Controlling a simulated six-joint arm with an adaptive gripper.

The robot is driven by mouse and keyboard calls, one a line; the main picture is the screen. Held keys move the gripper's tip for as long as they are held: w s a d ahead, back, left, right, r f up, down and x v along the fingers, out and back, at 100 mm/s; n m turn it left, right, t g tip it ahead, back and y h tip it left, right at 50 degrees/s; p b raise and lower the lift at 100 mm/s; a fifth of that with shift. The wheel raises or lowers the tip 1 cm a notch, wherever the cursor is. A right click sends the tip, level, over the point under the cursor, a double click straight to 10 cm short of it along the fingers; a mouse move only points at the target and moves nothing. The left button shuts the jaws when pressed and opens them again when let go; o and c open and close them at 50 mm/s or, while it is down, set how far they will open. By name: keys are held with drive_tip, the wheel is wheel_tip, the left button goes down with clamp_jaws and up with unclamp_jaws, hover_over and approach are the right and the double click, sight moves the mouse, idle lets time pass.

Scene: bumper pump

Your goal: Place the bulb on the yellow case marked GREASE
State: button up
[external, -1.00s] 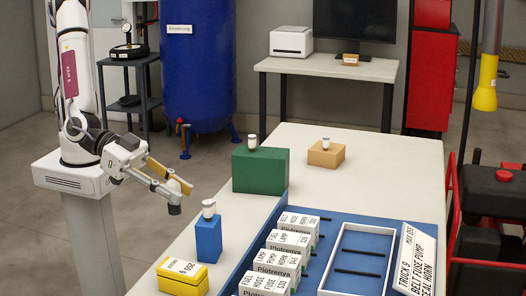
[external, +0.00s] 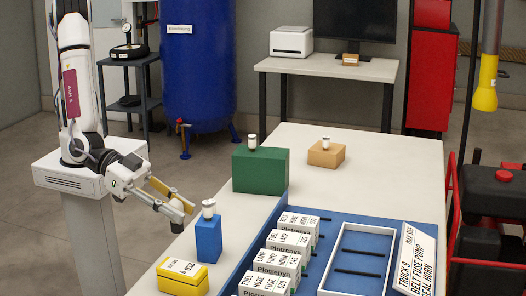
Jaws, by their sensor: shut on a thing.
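My gripper (external: 178,206) is at the left edge of the pale bench, left of the blue block. It is shut on a small grey, pale-topped piece (external: 176,213) that looks like a bulb, partly hidden by the fingers. The yellow case (external: 182,279) stands on the near left part of the bench, below and in front of my gripper. The top of the case is bare.
A blue block (external: 208,240) with a small white-topped jar (external: 208,208) stands close right of my gripper. A green block (external: 260,170) and a tan block (external: 326,155) carry similar jars. White labelled boxes and a white tray (external: 322,293) lie on the blue mat.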

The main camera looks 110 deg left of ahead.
sight(179, 231)
drive_tip(key=shift+f, duration=2.7)
drive_tip(key=shift+f, duration=2.1)
drive_tip(key=shift+f, duration=0.15)
drive_tip(key=o, duration=1)
drive_tip(key=shift+s+r, duration=0.3)
drive_tip(key=shift+s, duration=0.1)
drive_tip(key=v, duration=1.1)
